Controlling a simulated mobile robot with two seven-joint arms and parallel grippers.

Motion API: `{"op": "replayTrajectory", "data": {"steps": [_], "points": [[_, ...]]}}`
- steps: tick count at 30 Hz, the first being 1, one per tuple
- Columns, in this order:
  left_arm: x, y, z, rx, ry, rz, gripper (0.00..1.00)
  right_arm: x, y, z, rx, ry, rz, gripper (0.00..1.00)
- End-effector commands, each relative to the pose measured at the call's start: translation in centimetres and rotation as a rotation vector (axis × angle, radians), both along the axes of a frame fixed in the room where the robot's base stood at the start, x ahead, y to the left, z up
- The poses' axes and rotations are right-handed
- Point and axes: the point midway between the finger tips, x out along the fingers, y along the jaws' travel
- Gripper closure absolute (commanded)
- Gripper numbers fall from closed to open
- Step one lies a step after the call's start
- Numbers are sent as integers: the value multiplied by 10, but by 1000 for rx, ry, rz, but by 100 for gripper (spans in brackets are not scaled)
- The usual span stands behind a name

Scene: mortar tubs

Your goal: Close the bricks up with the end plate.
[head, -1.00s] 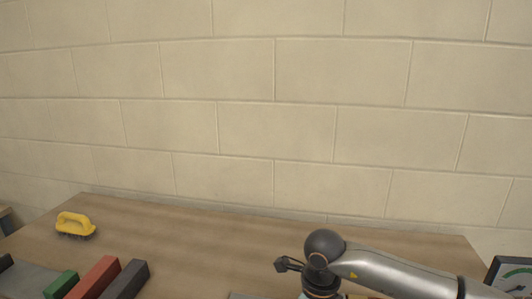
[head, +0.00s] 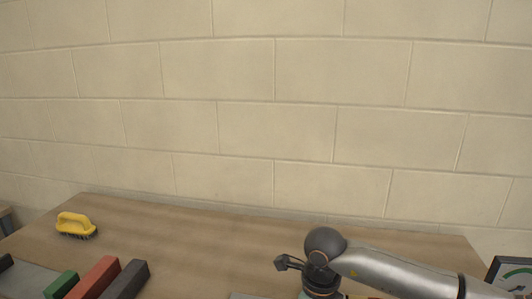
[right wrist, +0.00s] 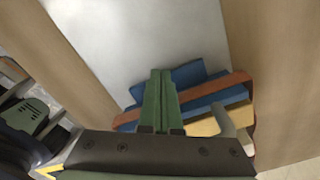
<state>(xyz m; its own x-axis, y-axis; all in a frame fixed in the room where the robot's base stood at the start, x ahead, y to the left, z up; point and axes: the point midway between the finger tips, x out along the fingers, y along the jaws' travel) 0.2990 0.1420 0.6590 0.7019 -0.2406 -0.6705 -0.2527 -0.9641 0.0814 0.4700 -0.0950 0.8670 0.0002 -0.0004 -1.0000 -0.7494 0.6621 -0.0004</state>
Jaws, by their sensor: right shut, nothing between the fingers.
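In the head view a green block (head: 61,285), a red block (head: 94,278) and a dark grey block (head: 125,280) lie side by side at the lower left, cut by the frame's edge. I cannot tell which piece is the end plate. In the right wrist view my right gripper (right wrist: 161,78) has its green fingers together, with nothing between them. Beyond and partly behind them lie blue pieces (right wrist: 189,74), a long orange-brown strip (right wrist: 222,87) and a yellow piece (right wrist: 204,127). The fingers hide part of this group. My left gripper is not in view.
A yellow-handled brush (head: 75,224) stands on the wooden table (head: 205,235) at the left. A pale grey surface (right wrist: 140,35) lies beyond my right fingers. The table's back middle is clear, before a block wall.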

Motion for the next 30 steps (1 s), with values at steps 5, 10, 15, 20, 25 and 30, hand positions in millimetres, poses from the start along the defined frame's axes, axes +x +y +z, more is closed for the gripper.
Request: {"op": "replayTrajectory", "data": {"steps": [5,10,15,20,25,30], "points": [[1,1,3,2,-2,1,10,0,0,6,0,0,0,100],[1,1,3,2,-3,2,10,0,0,6,0,0,0,100],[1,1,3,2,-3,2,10,0,-1,6,0,0,0,100],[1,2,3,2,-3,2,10,-1,-8,5,0,0,-2,100],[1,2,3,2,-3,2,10,-3,-16,6,1,1,-1,100],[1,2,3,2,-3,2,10,-5,-24,6,1,1,-1,100]]}}
